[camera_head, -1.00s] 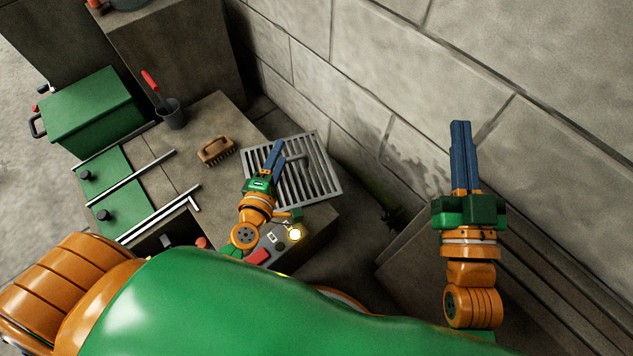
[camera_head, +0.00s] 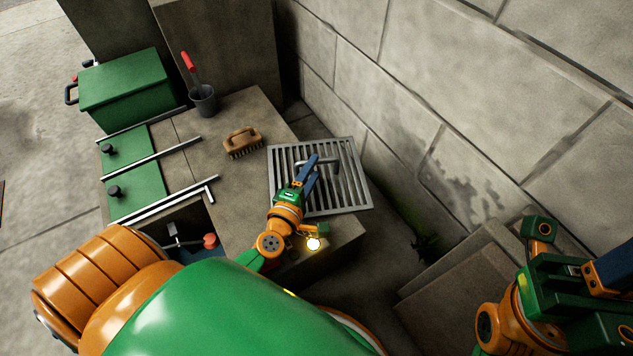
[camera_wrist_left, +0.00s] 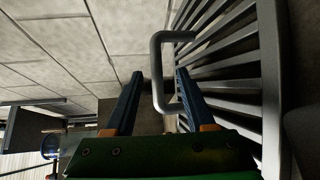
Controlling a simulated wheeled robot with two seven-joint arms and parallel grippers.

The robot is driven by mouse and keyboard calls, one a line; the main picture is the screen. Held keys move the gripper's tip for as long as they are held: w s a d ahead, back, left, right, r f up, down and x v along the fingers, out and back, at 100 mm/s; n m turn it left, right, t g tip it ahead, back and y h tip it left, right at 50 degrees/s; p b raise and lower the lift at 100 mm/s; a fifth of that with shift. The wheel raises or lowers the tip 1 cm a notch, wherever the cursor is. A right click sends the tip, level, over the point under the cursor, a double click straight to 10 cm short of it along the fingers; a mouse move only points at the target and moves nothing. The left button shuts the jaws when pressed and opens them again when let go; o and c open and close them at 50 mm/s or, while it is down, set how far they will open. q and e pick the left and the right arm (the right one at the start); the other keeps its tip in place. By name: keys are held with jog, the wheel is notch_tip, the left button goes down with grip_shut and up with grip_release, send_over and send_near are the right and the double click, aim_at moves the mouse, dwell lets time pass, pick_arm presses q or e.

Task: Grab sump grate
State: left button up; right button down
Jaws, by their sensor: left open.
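The sump grate (camera_head: 347,186) is a grey metal grid with a raised bar handle (camera_head: 324,161). It lies flat at the wall-side end of the concrete block. My left gripper (camera_head: 313,167) is open over the grate, at the handle. In the left wrist view the grate (camera_wrist_left: 271,75) fills the right side. There the handle (camera_wrist_left: 157,72) shows between the two blue fingers, which are apart and not closed on it. My right gripper (camera_head: 612,270) is at the right edge, away from the grate, its fingers partly cut off.
A brown brush (camera_head: 243,142) and a grey cup (camera_head: 203,101) with a red-handled tool stand on the block. A green box (camera_head: 125,80) is at the left. The stone wall (camera_head: 400,100) rises close behind the grate.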

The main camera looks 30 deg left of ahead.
aim_at(322, 166)
pick_arm(q)
jog(key=w, duration=0.4)
jog(key=w+f+b, duration=0.1)
jog(key=w, duration=0.1)
jog(key=shift+w+a, duration=0.25)
jog(key=shift+a, duration=0.1)
jog(key=shift+r, duration=0.1)
grip_shut()
dwell(0.9)
